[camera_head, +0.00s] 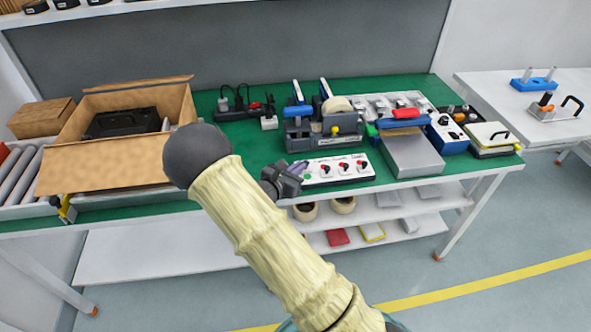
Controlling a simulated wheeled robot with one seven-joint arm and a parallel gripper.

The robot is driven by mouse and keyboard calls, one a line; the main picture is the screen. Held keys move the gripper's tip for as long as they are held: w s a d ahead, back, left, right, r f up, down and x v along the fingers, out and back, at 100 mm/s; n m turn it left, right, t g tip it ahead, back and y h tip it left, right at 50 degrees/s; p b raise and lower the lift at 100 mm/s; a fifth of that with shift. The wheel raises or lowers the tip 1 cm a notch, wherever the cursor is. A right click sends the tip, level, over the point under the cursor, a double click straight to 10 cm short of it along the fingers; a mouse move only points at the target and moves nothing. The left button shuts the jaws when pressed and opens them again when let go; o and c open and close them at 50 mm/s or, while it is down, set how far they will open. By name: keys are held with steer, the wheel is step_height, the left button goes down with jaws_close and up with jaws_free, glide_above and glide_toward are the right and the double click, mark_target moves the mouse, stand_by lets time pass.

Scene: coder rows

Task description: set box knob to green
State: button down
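A white box (322,178) with a row of red-and-black knobs (343,168) sits at the front edge of the green bench top. A blue box (453,146) with a pale top and dark knobs (459,117) stands further right.
An open cardboard box (104,177) with a black case (123,122) stands at left. A tape dispenser (323,130) sits behind the white box, and a grey block (413,156) to its right. Green bench (262,150) shows behind my gripper.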

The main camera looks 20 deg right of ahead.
steer(key=shift+r, duration=0.15)
steer(key=shift+s+a, duration=0.1)
steer(key=shift+a, duration=0.15)
steer(key=p+v, duration=0.1)
steer(key=v, duration=1.2)
steer(key=shift+s+p, duration=0.3)
